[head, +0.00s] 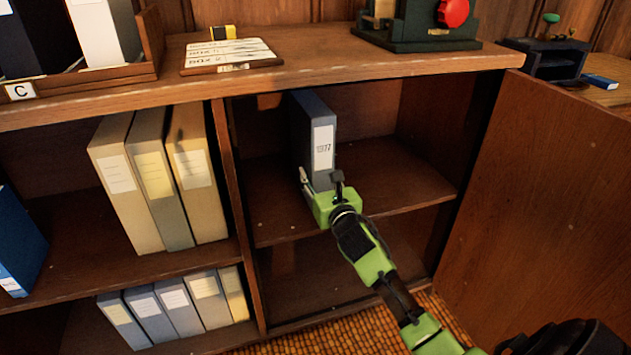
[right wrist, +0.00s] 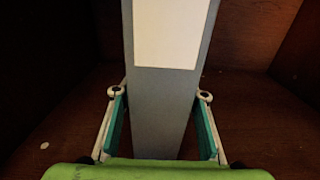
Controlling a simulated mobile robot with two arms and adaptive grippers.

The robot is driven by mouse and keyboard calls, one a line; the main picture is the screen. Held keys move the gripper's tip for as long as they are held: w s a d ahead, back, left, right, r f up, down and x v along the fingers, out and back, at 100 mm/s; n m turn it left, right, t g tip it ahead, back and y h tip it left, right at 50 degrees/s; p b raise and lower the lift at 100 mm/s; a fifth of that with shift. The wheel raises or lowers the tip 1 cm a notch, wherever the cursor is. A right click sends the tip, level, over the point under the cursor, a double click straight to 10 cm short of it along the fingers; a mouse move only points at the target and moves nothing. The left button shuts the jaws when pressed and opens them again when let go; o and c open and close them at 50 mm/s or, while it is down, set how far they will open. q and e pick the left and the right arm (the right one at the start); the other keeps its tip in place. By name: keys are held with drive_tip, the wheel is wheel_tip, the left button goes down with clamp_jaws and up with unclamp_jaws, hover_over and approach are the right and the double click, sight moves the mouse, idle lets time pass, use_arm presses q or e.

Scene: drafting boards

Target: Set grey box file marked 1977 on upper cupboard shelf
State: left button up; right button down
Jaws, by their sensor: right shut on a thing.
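The grey box file marked 1977 (head: 323,146) stands upright inside the cupboard, on or just above the upper shelf (head: 400,178), near its left side. Its white label faces out. My right gripper (head: 321,183) is at the lower front of the file. In the right wrist view the two fingers (right wrist: 160,115) are on either side of the file's grey spine (right wrist: 160,88), shut on it. The file's underside is hidden, so I cannot tell whether it touches the shelf. My left gripper is not in view.
The cupboard door (head: 550,190) stands open at the right. A divider (head: 228,170) separates the cupboard from shelves of beige and grey files (head: 150,185). The upper shelf is clear to the right of the file. The lower compartment (head: 320,275) looks empty.

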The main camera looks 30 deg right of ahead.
drive_tip(key=shift+w+a, duration=0.1)
drive_tip(key=shift+a, duration=0.1)
drive_tip(key=c, duration=1.3)
unclamp_jaws()
drive_tip(key=shift+f, duration=0.2)
drive_tip(key=shift+o, duration=0.2)
